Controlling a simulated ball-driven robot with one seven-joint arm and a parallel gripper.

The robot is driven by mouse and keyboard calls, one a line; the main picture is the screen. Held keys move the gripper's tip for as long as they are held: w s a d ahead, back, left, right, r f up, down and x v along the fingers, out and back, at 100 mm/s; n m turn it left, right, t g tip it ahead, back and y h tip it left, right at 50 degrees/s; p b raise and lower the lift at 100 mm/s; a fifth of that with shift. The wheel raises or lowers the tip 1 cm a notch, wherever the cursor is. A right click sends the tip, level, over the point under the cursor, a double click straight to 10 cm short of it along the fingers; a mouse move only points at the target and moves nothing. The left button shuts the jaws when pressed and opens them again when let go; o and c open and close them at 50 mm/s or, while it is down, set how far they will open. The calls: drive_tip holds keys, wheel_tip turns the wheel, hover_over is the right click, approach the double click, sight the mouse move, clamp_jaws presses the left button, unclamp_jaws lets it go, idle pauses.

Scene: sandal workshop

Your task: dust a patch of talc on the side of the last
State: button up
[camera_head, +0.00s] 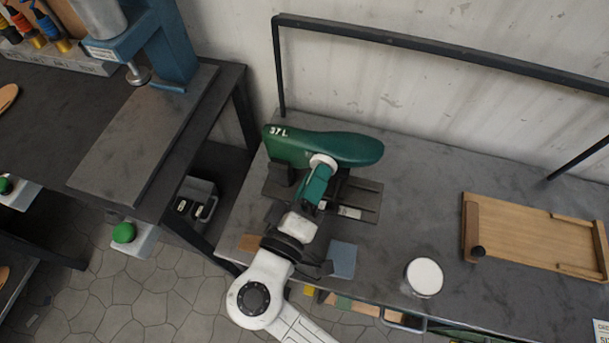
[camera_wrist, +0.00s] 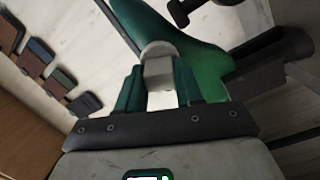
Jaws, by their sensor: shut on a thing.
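The last (camera_head: 340,147) is a dark green foot form marked "37 L", lying sideways on a dark stand (camera_head: 362,193) on the grey bench. In the wrist view the last (camera_wrist: 205,45) fills the upper middle. My gripper (camera_head: 318,182) has green fingers and is in front of the last's near side. It is shut on a pale, round-headed applicator (camera_head: 322,161), which also shows between the fingers in the wrist view (camera_wrist: 158,70). The applicator's head appears against the last's side; its contact face is hidden. A round dish of white powder (camera_head: 424,275) stands at the bench's front.
A wooden tray (camera_head: 530,238) lies on the right of the bench (camera_head: 420,190). A blue-grey block (camera_head: 342,260) sits near the front edge. A dark metal rail (camera_head: 430,48) stands behind. A blue press (camera_head: 165,45) is on the left table.

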drive_tip(key=shift+s+d, duration=0.35)
drive_tip(key=shift+d, duration=0.4)
drive_tip(key=shift+w, duration=0.1)
drive_tip(key=shift+w+a+b, duration=0.45)
drive_tip(key=shift+a+b, duration=0.05)
drive_tip(key=shift+a, duration=0.2)
drive_tip(key=shift+w+a+b, duration=0.45)
drive_tip(key=shift+a, duration=0.25)
drive_tip(key=shift+w+a+b, duration=0.35)
drive_tip(key=shift+a+b, duration=0.1)
drive_tip(key=shift+a, duration=0.3)
drive_tip(key=shift+w+a+b, duration=0.35)
drive_tip(key=shift+a+b, duration=0.05)
drive_tip(key=shift+a, duration=0.3)
drive_tip(key=v, duration=0.6)
drive_tip(key=shift+f, duration=0.15)
